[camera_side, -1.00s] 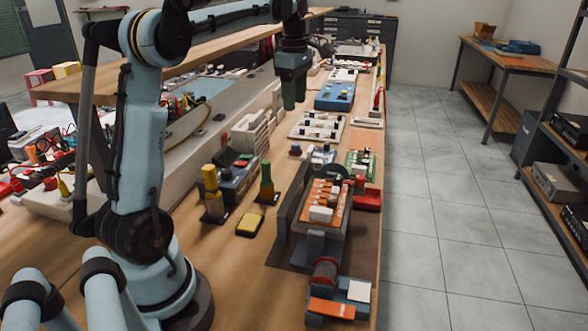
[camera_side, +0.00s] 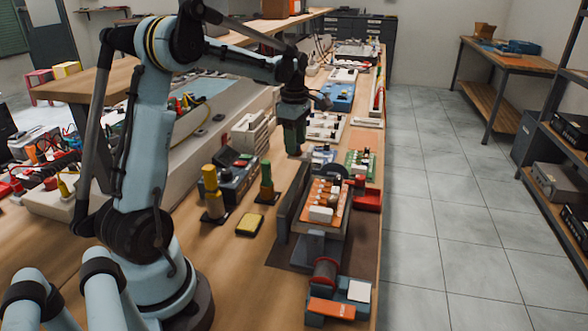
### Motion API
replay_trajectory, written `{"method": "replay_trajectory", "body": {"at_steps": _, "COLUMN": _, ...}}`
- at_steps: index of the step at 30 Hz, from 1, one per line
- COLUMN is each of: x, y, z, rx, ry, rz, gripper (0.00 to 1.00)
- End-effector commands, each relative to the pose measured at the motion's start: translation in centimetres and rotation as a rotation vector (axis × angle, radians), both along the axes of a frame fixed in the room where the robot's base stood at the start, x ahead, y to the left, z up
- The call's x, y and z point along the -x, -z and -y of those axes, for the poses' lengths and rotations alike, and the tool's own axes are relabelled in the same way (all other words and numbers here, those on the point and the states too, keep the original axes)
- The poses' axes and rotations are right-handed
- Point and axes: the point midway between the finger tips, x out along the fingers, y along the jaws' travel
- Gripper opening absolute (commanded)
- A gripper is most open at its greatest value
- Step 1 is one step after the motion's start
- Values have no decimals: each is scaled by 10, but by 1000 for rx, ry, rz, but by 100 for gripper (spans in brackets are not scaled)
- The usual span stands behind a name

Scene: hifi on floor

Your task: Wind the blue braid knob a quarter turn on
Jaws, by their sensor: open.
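My gripper (camera_side: 294,150), with dark green fingers, points straight down low over the middle of the bench. It is open, and I see nothing held in it. Its fingertips are at or just above a small spot left of a blue board (camera_side: 320,155) with pale parts. I cannot make out a blue braid knob for certain. A small dark blue knob-like piece that showed at this spot before is now hidden by the fingers. Whether the fingers touch it or stand around it cannot be told.
Close by stand a green board (camera_side: 361,160), a grey fixture holding an orange board (camera_side: 327,197), a green-and-orange post (camera_side: 266,182), a yellow-topped post (camera_side: 211,190) and a yellow pad (camera_side: 250,224). A red tray (camera_side: 368,199) lies near the bench's right edge.

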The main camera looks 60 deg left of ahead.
Motion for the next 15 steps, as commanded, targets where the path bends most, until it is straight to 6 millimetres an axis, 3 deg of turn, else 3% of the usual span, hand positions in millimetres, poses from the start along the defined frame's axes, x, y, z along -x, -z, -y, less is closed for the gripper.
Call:
{"method": "replay_trajectory", "body": {"at_steps": 7, "x": 0, "y": 0, "z": 0, "rx": 0, "ry": 0, "rz": 0, "gripper": 49}}
{"method": "replay_trajectory", "body": {"at_steps": 15, "x": 0, "y": 0, "z": 0, "rx": 0, "ry": 0, "rz": 0, "gripper": 7}}
